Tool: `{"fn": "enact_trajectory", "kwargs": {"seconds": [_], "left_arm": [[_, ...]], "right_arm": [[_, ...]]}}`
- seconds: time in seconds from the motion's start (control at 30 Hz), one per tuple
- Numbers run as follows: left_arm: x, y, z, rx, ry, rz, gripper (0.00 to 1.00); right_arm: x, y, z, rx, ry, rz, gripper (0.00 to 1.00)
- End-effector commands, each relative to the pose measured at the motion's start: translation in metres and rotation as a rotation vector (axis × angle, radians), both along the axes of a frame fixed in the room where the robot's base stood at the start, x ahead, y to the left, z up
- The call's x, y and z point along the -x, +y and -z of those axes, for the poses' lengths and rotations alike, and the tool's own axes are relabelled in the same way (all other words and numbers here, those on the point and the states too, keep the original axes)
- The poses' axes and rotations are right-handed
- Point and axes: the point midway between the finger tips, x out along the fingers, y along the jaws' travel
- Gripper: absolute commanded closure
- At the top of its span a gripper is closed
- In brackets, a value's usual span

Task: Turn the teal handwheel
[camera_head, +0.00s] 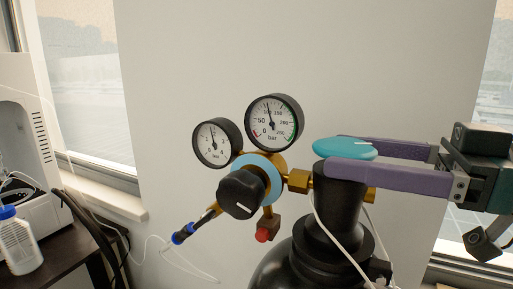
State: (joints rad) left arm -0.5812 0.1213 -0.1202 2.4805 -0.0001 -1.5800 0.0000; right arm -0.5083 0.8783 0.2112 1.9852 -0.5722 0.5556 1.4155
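The teal handwheel (343,148) sits on top of the black gas cylinder (332,228) right of centre. My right gripper (333,152) reaches in from the right with two purple fingers set apart. One finger lies along the near side of the handwheel and hides part of its front edge. The other runs along its far side, so the handwheel is between them. I cannot tell whether both fingers press on it. My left gripper is out of view.
A brass regulator with two round gauges (274,123) (213,143) and a black knob (242,194) sits left of the cylinder neck. White tubing hangs by the cylinder. A dark table (45,262) with a white bottle (19,247) stands at left.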

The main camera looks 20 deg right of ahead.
Motion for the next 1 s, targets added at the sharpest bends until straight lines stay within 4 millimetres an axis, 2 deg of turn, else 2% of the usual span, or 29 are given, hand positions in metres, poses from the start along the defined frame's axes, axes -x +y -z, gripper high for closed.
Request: {"fn": "enact_trajectory", "kwargs": {"seconds": [0.07, 0.4, 0.67, 1.0], "left_arm": [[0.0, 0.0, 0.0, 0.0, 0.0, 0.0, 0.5], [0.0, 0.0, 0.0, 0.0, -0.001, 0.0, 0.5], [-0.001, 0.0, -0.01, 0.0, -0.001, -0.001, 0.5], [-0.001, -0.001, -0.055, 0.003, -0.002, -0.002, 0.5]], "right_arm": [[0.0, 0.0, 0.0, 0.0, 0.0, 0.0, 0.37], [0.0, 0.0, 0.0, -0.001, -0.001, -0.001, 0.75], [0.001, 0.001, -0.003, -0.004, 0.002, 0.028, 0.75], [0.003, 0.004, -0.009, -0.01, 0.004, 0.236, 0.75]]}}
